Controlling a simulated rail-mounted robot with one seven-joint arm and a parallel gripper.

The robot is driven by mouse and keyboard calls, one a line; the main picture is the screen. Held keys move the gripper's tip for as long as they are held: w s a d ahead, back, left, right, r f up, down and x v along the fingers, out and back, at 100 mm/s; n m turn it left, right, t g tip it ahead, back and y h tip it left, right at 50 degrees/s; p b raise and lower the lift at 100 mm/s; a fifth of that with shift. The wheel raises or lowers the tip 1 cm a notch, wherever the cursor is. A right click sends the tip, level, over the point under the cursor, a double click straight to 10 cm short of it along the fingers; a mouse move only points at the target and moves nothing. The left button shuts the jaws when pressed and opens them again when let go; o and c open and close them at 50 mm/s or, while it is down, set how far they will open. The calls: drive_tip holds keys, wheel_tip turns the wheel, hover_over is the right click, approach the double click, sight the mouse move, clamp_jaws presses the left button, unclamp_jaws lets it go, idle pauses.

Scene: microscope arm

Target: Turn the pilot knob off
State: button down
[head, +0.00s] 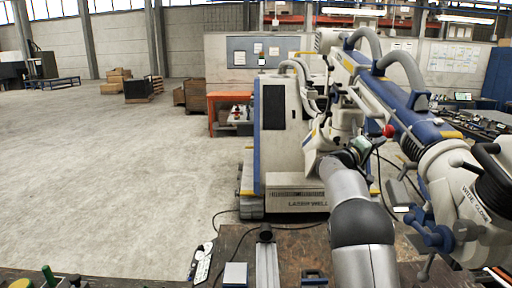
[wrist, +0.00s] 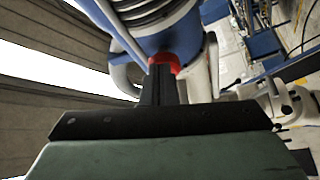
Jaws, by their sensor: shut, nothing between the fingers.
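A small red knob (head: 388,130) sits on the underside of the large blue and white microscope arm (head: 402,117) in the head view. I take it to be the pilot knob. In the wrist view the red knob (wrist: 166,61) shows right beyond my fingertips, partly hidden by them. My gripper (head: 374,141) is shut and empty, raised toward the knob from the lower left. In the wrist view my gripper (wrist: 161,76) shows as two dark fingers close together. I cannot tell whether the fingertips touch the knob. The knob's turn position is not readable.
A white and blue machine cabinet (head: 288,140) stands behind my arm. Black cables hang around the microscope arm. A blue clamp handle (head: 430,233) and a white cylindrical head (head: 458,190) are at right. The floor (head: 110,170) at left is open.

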drive_tip(key=shift+d+f+b, duration=0.1)
drive_tip(key=shift+d+b, duration=0.2)
drive_tip(key=shift+d, duration=0.9)
drive_tip(key=shift+w+r, duration=0.2)
drive_tip(key=shift+w, duration=0.05)
drive_tip(key=shift+w+a+f+b, duration=0.1)
drive_tip(key=shift+f+b, duration=0.1)
drive_tip(key=shift+b, duration=2.5)
drive_tip(key=shift+f+b, duration=0.25)
drive_tip(key=shift+b, duration=0.3)
drive_tip(key=shift+s+b, duration=0.35)
drive_tip(key=shift+b, duration=0.15)
